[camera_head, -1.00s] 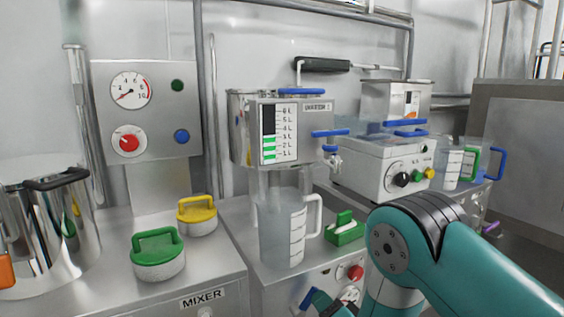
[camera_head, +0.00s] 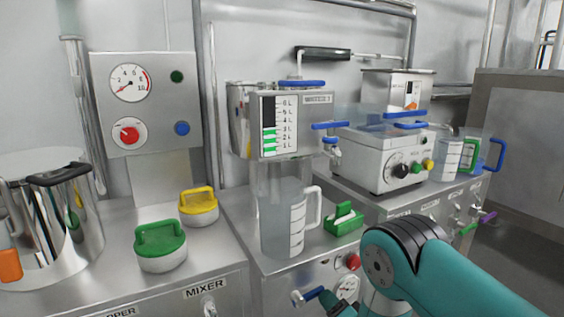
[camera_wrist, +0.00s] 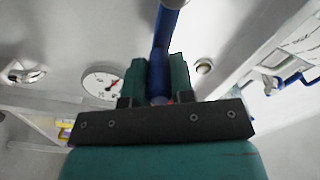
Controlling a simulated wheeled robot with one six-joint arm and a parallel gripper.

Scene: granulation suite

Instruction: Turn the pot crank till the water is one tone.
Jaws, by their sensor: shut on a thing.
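My gripper (camera_wrist: 158,82) is shut on a blue bar handle (camera_wrist: 167,28), which runs up between its two teal fingers in the wrist view. In the head view this blue handle (camera_head: 313,293) sits low on the front panel below a clear jug (camera_head: 287,222), with my gripper (camera_head: 335,301) just right of it, partly cut off by the lower edge. A steel pot (camera_head: 70,225) with a black-topped handle stands at the far left. I cannot tell which part is the pot crank. The tone of any water is not clear.
A steel tank (camera_head: 310,125) with a level gauge hangs above the jug. Green (camera_head: 160,247) and yellow (camera_head: 199,207) handled lids lie on the left counter. A green block (camera_head: 344,219) sits right of the jug. A round gauge (camera_wrist: 101,80) is left of my fingers.

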